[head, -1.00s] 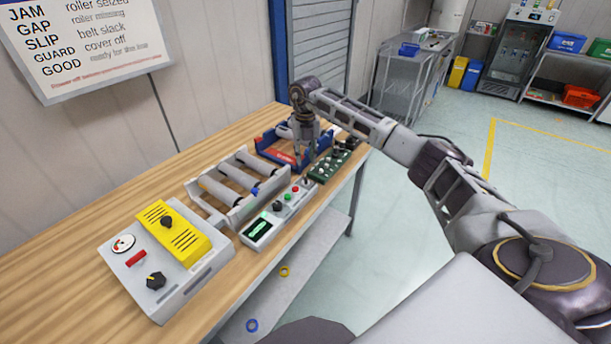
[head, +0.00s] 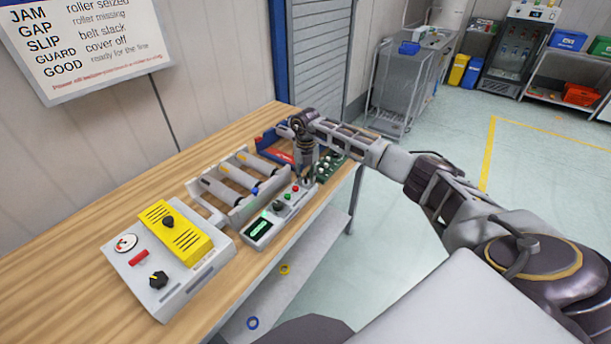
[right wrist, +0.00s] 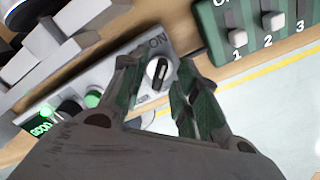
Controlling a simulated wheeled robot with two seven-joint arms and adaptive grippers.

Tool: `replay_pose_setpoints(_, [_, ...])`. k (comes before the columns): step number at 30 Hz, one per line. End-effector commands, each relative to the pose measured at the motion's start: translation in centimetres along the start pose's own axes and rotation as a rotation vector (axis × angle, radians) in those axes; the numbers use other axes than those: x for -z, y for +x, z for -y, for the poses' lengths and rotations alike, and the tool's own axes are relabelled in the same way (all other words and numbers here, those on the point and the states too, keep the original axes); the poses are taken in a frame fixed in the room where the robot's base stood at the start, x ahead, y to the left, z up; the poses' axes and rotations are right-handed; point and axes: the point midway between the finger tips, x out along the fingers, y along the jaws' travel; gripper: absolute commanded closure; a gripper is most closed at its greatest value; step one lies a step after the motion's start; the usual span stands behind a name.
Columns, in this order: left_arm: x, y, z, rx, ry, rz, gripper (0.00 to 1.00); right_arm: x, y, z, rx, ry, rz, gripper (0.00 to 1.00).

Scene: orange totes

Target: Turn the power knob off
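The power knob (right wrist: 158,74) is a black and white round knob beside the word ON, on the far right end of a grey control box (head: 258,244). My right gripper (right wrist: 160,66) is open in the right wrist view, one green-padded finger on each side of the knob. I cannot tell whether the fingers touch it. In the head view my right gripper (head: 306,182) points down at that end of the box and hides the knob. The box's screen (right wrist: 40,121) is lit green and appears to read GOOD. My left gripper is not in view.
A green switch board (head: 328,167) and a blue and red tray (head: 268,143) lie beyond the gripper. A roller frame (head: 235,190) stands beside the box. A grey panel (head: 160,300) with a yellow cover sits at the near left. Bare bench lies at left.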

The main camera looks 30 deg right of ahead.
Motion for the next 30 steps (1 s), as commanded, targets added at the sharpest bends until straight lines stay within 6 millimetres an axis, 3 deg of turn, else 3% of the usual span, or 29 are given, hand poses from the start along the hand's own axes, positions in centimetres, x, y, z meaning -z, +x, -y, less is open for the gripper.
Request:
replay_pose_setpoints(5, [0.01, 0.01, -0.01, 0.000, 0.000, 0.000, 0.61, 0.01, 0.01, -0.02, 0.000, 0.000, 0.000, 0.69])
replay_pose_setpoints(13, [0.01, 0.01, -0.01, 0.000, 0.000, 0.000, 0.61, 0.01, -0.02, -0.03, 0.000, 0.000, 0.000, 1.00])
replay_pose_setpoints(30, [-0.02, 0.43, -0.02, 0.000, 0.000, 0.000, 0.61, -0.01, -0.02, -0.05, -0.001, -0.072, 0.000, 1.00])
